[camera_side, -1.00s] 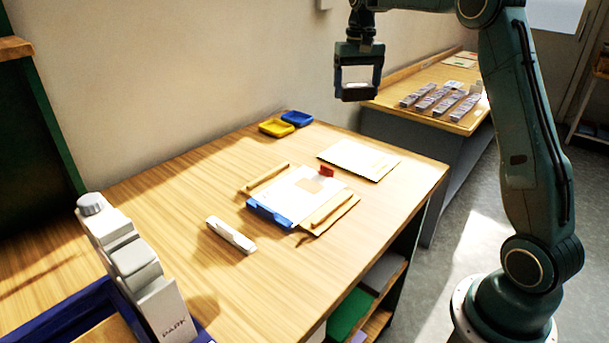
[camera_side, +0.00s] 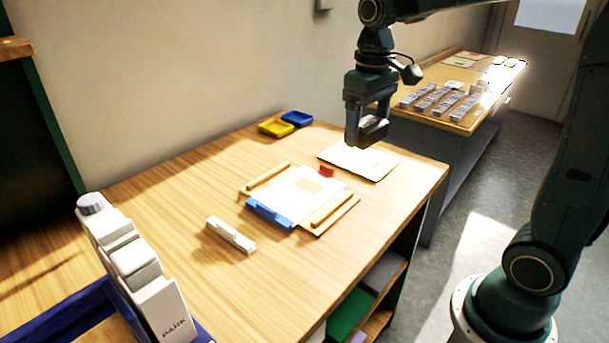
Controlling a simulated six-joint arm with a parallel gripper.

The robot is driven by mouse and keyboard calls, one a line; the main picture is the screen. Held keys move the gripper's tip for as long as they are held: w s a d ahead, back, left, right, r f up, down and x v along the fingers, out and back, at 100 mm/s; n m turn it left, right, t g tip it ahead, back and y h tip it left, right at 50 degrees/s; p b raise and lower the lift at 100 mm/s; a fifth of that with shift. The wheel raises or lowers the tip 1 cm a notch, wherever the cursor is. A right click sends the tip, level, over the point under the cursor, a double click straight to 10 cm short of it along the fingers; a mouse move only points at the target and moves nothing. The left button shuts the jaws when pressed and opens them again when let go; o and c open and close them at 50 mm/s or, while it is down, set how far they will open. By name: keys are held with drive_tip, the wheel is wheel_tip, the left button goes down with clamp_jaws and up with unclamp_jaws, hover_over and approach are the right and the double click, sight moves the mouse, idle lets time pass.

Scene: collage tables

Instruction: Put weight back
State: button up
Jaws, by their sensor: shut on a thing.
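My gripper (camera_side: 367,132) hangs in the air above the far right part of the wooden table, over the cream sheet (camera_side: 357,160). It is shut on a small grey block (camera_side: 373,130), which looks like the weight. The fingers partly hide the block. A white sheet with a tan patch (camera_side: 307,190) lies mid-table, between two wooden bars (camera_side: 267,177) (camera_side: 332,208), with a blue strip (camera_side: 268,214) along its front. A small red piece (camera_side: 326,172) stands by its far corner.
A white bar (camera_side: 231,235) lies on the near table (camera_side: 180,185). A yellow tray (camera_side: 276,128) and a blue tray (camera_side: 297,119) sit at the back. A white device marked PARK (camera_side: 135,265) stands front left. Rows of grey blocks (camera_side: 440,102) lie on the far table.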

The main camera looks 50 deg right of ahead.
drive_tip(key=shift+s+a+f+n, duration=0.2)
drive_tip(key=shift+s+a, duration=0.15)
drive_tip(key=shift+s, duration=0.15)
drive_tip(key=shift+s+a+f+n, duration=0.1)
drive_tip(key=shift+s+a+n, duration=0.15)
drive_tip(key=shift+s, duration=0.25)
hover_over(360, 227)
wheel_tip(360, 227, down, 16)
drive_tip(key=shift+f, duration=0.1)
drive_tip(key=shift+f, duration=0.1)
drive_tip(key=shift+f, duration=1.8)
drive_tip(key=shift+f, duration=0.15)
drive_tip(key=o, duration=1.3)
drive_tip(key=shift+o, duration=0.2)
